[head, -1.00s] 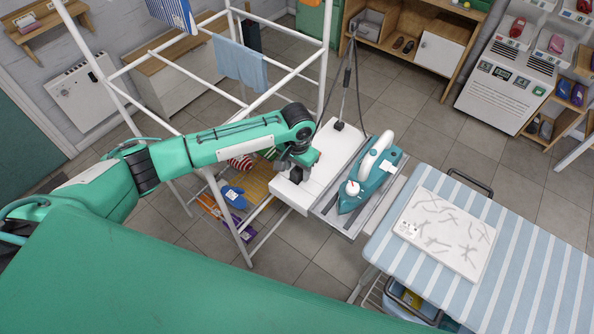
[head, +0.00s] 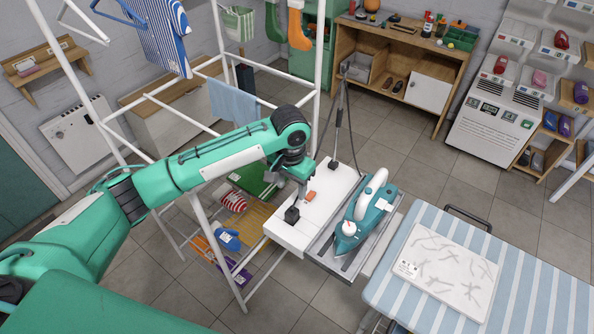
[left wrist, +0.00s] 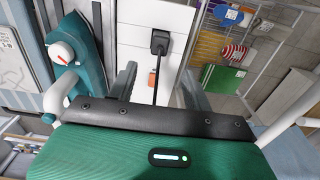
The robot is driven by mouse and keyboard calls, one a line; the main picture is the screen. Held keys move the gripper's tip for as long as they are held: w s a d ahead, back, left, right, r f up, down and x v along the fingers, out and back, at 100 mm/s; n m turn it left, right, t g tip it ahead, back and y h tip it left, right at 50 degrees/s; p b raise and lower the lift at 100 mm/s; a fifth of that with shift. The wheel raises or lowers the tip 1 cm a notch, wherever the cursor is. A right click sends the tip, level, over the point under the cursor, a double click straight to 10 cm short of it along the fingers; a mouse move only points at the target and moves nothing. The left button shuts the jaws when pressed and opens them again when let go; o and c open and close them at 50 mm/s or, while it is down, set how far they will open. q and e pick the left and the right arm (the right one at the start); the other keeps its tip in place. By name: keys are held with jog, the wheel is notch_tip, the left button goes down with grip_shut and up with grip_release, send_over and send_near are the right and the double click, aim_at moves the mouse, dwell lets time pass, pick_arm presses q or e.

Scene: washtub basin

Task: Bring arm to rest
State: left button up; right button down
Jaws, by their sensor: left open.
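My left arm comes in from the left in the head view. Its gripper (head: 302,186) points down over the white board (head: 326,202) beside the iron. A small orange piece (head: 309,196) lies close to the gripper. My right gripper is in neither view.
The teal iron (head: 366,217) rests on a metal tray just right of the gripper. The striped ironing board (head: 528,284) is at the lower right. A white drying rack (head: 316,75) stands around my arm, with a blue cloth (head: 233,102) hanging on it.

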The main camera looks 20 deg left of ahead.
pick_arm(q)
jog(key=s+d+f+t+h, duration=0.1)
jog(key=s+d+f, duration=0.1)
jog(key=s, duration=0.3)
jog(key=s+d+f+m+h, duration=0.1)
jog(key=s+d+f, duration=0.2)
jog(key=s, duration=0.1)
jog(key=s+d+f+t+h, duration=0.1)
jog(key=s+d+f, duration=0.1)
jog(key=s, duration=0.3)
jog(key=s+a+f+n+t+y, duration=0.1)
jog(key=s+a+n+t+y, duration=0.15)
jog(key=s+a, duration=1.15)
notch_tip(320, 180, down, 30)
jog(key=s+g, duration=0.2)
jog(key=s+a+f+g, duration=0.1)
jog(key=s+a+f, duration=0.1)
jog(key=s+f, duration=1.7)
jog(key=shift+a+f, duration=0.4)
jog(key=shift+f, duration=0.55)
